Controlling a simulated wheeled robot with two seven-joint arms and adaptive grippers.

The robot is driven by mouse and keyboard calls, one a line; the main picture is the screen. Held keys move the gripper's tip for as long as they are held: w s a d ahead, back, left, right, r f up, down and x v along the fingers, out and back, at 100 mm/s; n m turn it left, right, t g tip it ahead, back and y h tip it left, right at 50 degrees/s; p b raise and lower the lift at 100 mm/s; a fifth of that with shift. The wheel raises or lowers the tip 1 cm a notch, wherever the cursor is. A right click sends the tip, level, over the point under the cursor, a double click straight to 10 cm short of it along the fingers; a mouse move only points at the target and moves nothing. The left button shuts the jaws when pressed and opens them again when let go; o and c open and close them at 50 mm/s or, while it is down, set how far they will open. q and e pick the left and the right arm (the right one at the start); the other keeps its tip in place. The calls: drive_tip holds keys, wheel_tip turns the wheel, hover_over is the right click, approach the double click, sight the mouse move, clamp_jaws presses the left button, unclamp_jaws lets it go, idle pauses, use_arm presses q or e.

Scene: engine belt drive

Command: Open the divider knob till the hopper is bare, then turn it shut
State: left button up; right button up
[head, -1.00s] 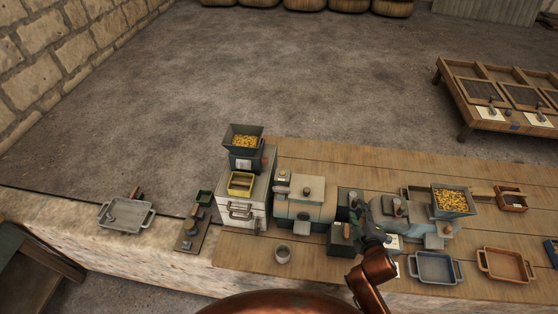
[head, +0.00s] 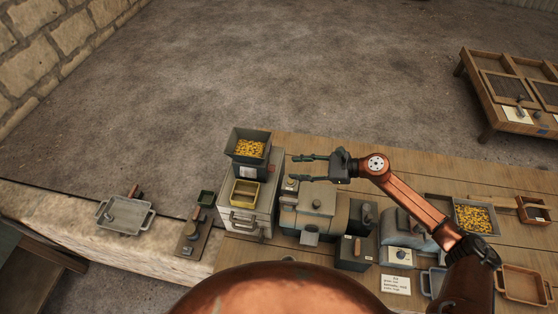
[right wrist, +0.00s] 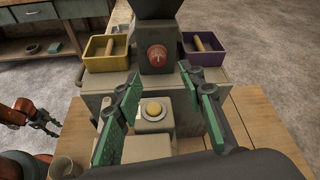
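The dark hopper (head: 250,148) stands on a pale box-shaped machine and holds yellow grains. Only its dark base shows at the top of the right wrist view (right wrist: 153,8). The red divider knob (right wrist: 157,55) is on the housing below it, with a pale mark on its face. A yellow bin (right wrist: 105,52) and a purple bin (right wrist: 204,48) flank the knob. My right gripper (head: 302,169) is open and empty, right of the hopper. Its green-padded fingers (right wrist: 160,85) point toward the knob, apart from it. My left gripper (right wrist: 42,118) shows small at the left; its opening is unclear.
A round yellow button (right wrist: 153,109) sits below the knob on a pale block. Other machines crowd the bench rightward, including one with a second grain-filled tray (head: 473,217). A grey tray (head: 124,216) lies at the left.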

sight(272, 168)
drive_tip(key=p+x, duration=0.1)
drive_tip(key=x, duration=0.2)
drive_tip(key=shift+a, duration=0.3)
drive_tip(key=p+x, duration=0.1)
drive_tip(key=x, duration=0.3)
drive_tip(key=shift+a+f, duration=0.1)
drive_tip(key=shift+f, duration=0.1)
drive_tip(key=c, duration=0.5)
use_arm(q)
drive_tip(key=shift+s+r, duration=0.9)
drive_tip(key=shift+s, duration=0.2)
use_arm(e)
clamp_jaws()
